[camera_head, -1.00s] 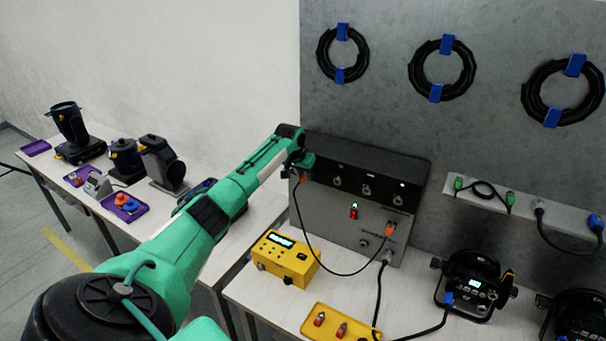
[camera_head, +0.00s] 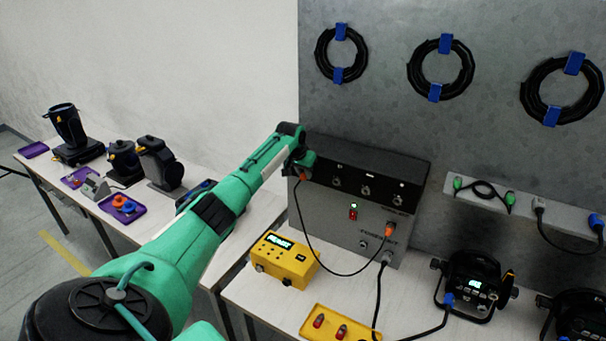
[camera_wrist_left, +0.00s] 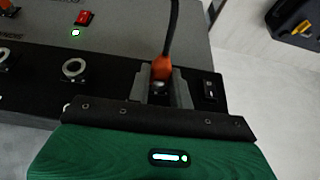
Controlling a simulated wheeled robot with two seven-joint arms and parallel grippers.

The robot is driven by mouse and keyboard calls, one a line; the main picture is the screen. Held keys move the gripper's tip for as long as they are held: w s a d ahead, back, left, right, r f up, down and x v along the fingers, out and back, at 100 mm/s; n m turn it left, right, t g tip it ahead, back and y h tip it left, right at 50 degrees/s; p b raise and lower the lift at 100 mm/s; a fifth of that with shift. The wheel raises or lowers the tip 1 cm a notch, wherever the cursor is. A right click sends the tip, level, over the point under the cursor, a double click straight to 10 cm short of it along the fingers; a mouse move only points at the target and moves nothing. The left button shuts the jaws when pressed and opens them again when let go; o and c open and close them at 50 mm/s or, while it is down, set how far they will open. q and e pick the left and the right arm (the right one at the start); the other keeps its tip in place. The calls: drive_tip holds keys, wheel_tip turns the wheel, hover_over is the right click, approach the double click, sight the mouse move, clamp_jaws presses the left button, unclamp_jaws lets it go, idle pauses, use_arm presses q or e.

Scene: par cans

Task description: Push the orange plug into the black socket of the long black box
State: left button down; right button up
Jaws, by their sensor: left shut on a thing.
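The long black box (camera_head: 372,172) lies on top of a grey unit, with several round sockets along its front. My left gripper (camera_head: 302,168) is at the box's left end, shut on the orange plug (camera_head: 303,177). In the left wrist view the orange plug (camera_wrist_left: 162,70) sits between the two grey fingers (camera_wrist_left: 163,90), with its black cable running up. It is at the box's dark face, beside a rocker switch (camera_wrist_left: 209,90). The fingers hide the plug's front, so I cannot tell how deep it sits. A free socket (camera_wrist_left: 75,68) shows beside it. My right gripper is out of view.
The grey unit (camera_head: 345,225) has a red switch (camera_head: 353,214) and another orange plug (camera_head: 389,230). A yellow meter (camera_head: 284,260) and a yellow tray (camera_head: 340,325) stand in front. The plug's cable hangs over the table. Lamps stand at right.

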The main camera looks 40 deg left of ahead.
use_arm(q)
drive_tip(key=c, duration=1.2)
unclamp_jaws()
drive_tip(key=shift+r, duration=0.1)
